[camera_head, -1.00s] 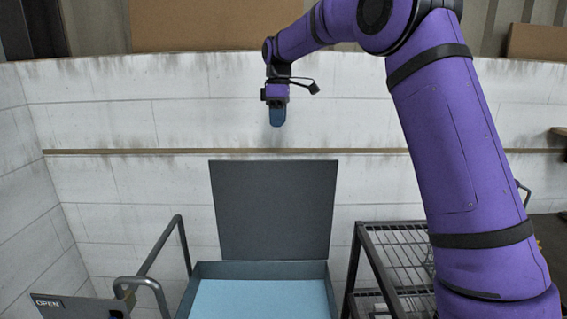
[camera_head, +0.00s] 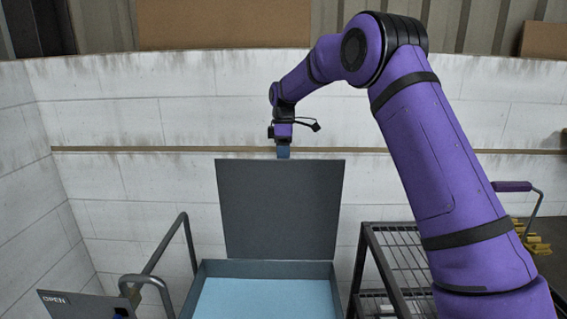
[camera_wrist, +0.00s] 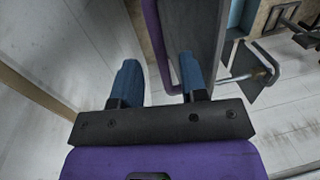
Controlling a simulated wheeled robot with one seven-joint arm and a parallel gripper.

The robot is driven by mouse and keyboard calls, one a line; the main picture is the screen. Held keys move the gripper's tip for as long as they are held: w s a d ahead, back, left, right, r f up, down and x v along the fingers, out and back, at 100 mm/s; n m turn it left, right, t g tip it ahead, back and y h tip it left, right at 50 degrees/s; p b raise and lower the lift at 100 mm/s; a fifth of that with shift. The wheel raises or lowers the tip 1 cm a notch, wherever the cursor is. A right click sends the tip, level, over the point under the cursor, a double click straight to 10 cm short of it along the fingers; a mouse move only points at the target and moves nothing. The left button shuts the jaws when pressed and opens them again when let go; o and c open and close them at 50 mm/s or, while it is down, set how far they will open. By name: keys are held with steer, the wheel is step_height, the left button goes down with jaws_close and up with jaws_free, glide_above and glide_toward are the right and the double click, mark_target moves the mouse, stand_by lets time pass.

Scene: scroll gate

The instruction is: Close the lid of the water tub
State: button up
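The water tub (camera_head: 268,268) stands at the bottom centre of the head view, with light blue water (camera_head: 265,298) inside. Its dark grey lid (camera_head: 280,208) stands upright at the tub's back edge, open. My gripper (camera_head: 283,152) points down at the lid's top edge, its fingertips partly hidden behind the lid. In the wrist view, the two blue fingers of my gripper (camera_wrist: 159,75) are apart. A purple bar (camera_wrist: 156,45) like a handle runs along the lid's face (camera_wrist: 195,30) and ends between the fingers. I cannot tell whether they touch it.
A white block wall with a thin brown ledge (camera_head: 110,149) is behind the lid. A wire rack (camera_head: 398,260) stands to the right, and a metal rail (camera_head: 165,242) with an OPEN sign (camera_head: 54,299) to the left. A purple-handled crank (camera_head: 512,186) is at far right.

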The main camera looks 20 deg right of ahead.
steer(key=shift+s+a+f, duration=0.1)
steer(key=shift+s+f, duration=0.1)
steer(key=shift+f, duration=1.2)
jaws_close()
